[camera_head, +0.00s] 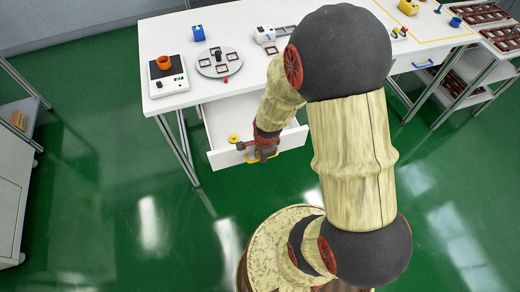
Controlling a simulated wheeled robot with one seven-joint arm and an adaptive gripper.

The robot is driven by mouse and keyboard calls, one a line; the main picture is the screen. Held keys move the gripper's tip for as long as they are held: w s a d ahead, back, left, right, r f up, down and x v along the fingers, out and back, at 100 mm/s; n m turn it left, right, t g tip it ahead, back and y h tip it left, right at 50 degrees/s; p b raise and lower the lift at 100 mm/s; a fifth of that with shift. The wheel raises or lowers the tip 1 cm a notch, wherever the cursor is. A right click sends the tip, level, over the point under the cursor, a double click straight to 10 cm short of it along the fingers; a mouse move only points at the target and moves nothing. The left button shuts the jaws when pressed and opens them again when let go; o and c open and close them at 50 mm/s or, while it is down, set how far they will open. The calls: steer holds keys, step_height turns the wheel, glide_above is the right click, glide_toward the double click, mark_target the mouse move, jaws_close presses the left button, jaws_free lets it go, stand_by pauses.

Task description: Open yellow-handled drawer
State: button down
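The white drawer (222,158) under the table stands pulled out toward me, with its inside showing. Its yellow handle (272,154) is on the front panel, partly covered by my gripper. My gripper (260,157) is at the handle, pointing down over the drawer's front edge. The fingers are small and partly hidden, so I cannot tell whether they are closed on the handle. A small yellow object (233,138) shows inside the drawer, left of my gripper.
The white table (150,40) carries a scale with an orange pot (163,63), a round turntable (205,70) and a blue item (198,33). A blue-handled drawer (422,65) is at the right, beside a rack of brown trays (480,14).

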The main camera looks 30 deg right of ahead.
steer(key=shift+s+a, duration=0.1)
steer(key=shift+s, duration=0.25)
steer(key=c, duration=1.9)
jaws_free()
steer(key=r, duration=0.4)
steer(key=s+r, duration=0.1)
steer(key=r, duration=0.3)
steer(key=s+r, duration=0.1)
steer(key=r, duration=0.2)
steer(key=shift+a+r, duration=0.3)
steer(key=shift+r, duration=0.1)
